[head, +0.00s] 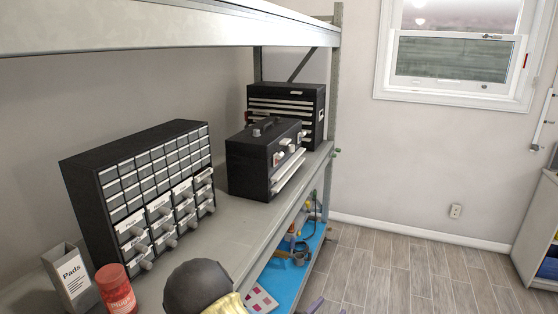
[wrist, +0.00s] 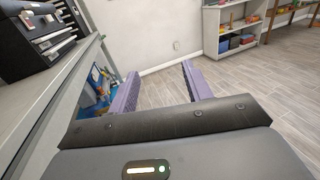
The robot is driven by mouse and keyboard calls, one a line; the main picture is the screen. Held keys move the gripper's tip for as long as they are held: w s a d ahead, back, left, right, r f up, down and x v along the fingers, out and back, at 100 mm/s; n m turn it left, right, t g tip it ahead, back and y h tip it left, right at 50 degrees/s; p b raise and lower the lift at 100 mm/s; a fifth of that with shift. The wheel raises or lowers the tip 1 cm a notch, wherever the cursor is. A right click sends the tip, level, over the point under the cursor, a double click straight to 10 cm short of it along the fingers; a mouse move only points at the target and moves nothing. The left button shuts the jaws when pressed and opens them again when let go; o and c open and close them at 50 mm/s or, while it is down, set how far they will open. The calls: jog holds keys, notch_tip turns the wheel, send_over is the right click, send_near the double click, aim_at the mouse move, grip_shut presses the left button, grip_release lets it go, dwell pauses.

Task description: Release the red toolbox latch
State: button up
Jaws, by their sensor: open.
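No toolbox with a red body shows in either view. A black toolbox (head: 238,165) with a top handle, pale front fittings and a pale tray-like edge sits on the grey shelf. A larger black tool chest (head: 288,93) with pale-edged drawers stands behind it, with small red spots at its sides. I cannot tell whether these are latches. In the wrist view a black toolbox (wrist: 18,45) shows at the upper left. My gripper (wrist: 160,70) has two purple fingers, spread apart and empty. It is off the shelf's front side, to the right of the toolboxes and apart from them.
A black small-drawer cabinet (head: 85,185), a grey Pads box (head: 70,277) and a red Plugs jar (head: 117,290) stand on the shelf (head: 225,215). An upper shelf beam (head: 150,28) runs overhead. A blue lower shelf (head: 283,275) holds small items. The wooden floor (head: 400,270) is clear.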

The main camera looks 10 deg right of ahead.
jog(key=shift+s+d, duration=0.1)
jog(key=c, duration=0.3)
jog(key=s+d+m+g, duration=0.1)
jog(key=s+d+m+g+h, duration=0.1)
jog(key=shift+d+r+m, duration=0.1)
jog(key=shift+r+m, duration=0.2)
grip_shut()
jog(key=s+d+m+g+y, duration=0.3)
jog(key=s+d+m+g, duration=0.1)
jog(key=s+m+g, duration=0.85)
jog(key=s+a+m+y, duration=0.3)
jog(key=a+m+y, duration=0.3)
jog(key=a+y, duration=0.15)
jog(key=w+a+r+m+t+y, duration=0.3)
jog(key=r+m+t, duration=0.2)
jog(key=shift+w+r+y, duration=0.2)
jog(key=shift+w+y, duration=0.15)
jog(key=shift+m, duration=0.25)
